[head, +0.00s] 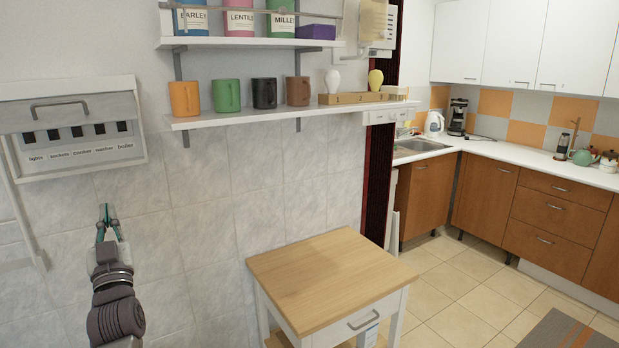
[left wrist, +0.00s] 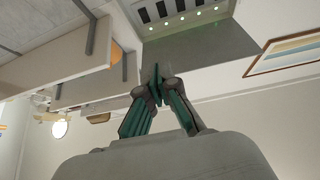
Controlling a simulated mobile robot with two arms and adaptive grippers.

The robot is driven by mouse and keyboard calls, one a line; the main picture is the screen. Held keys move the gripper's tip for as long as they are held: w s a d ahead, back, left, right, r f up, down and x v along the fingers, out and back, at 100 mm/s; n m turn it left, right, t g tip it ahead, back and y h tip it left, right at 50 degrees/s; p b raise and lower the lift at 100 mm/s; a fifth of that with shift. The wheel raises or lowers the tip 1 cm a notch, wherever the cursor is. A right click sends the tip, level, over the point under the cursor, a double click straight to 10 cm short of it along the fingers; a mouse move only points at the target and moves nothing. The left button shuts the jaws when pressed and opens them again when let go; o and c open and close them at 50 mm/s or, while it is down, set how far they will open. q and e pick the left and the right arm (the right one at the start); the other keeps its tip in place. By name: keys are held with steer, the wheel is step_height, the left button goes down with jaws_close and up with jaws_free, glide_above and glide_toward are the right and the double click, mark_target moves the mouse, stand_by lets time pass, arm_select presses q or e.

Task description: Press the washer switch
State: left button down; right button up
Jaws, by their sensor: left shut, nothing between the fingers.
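The switch panel (head: 82,162) is a white box on the tiled wall at the left of the head view. Its grey cover with a handle (head: 60,106) is raised above a row of black switches. The labels read lights, sockets, cooker, washer, boiler. The washer switch (head: 99,129) is second from the right. My left gripper (head: 105,212) is below the panel, fingers pointing up, shut and empty, apart from the switches. In the left wrist view its fingertips (left wrist: 157,86) are together, and the panel's switches (left wrist: 162,9) show at the top edge. My right gripper is not in view.
A shelf (head: 290,113) with mugs and light bulbs sticks out to the right of the panel, with another shelf (head: 250,43) above. A wooden-topped table (head: 330,275) stands low at the right. Kitchen cabinets (head: 487,195) are farther off.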

arm_select(q)
steer(key=s+d+f+m+g+h, duration=0.2)
steer(key=s+d+f+g+h, duration=0.15)
steer(key=f, duration=0.55)
steer(key=s+d+f+m+g+h, duration=0.2)
steer(key=s+d+f+h, duration=0.15)
steer(key=f, duration=0.55)
steer(key=s+d+f+m+g+h, duration=0.1)
steer(key=s+d+f+g+h, duration=0.2)
steer(key=f, duration=0.6)
steer(key=s+d+f+m+g+h, duration=0.1)
steer(key=s+d+f+g, duration=0.25)
steer(key=s, duration=0.55)
steer(key=s+d+f+g, duration=0.25)
steer(key=s+f, duration=0.25)
steer(key=s, duration=0.4)
steer(key=s+d+f+m+g+h, duration=0.15)
steer(key=s+f+g, duration=0.25)
steer(key=s, duration=0.5)
step_height(320, 180, down, 26)
steer(key=s+g, duration=0.1)
steer(key=s+a+f+g, duration=0.1)
steer(key=s+a+f, duration=0.1)
steer(key=s+f, duration=1.4)
steer(key=shift+s+a+y, duration=0.2)
steer(key=shift+s+y, duration=0.25)
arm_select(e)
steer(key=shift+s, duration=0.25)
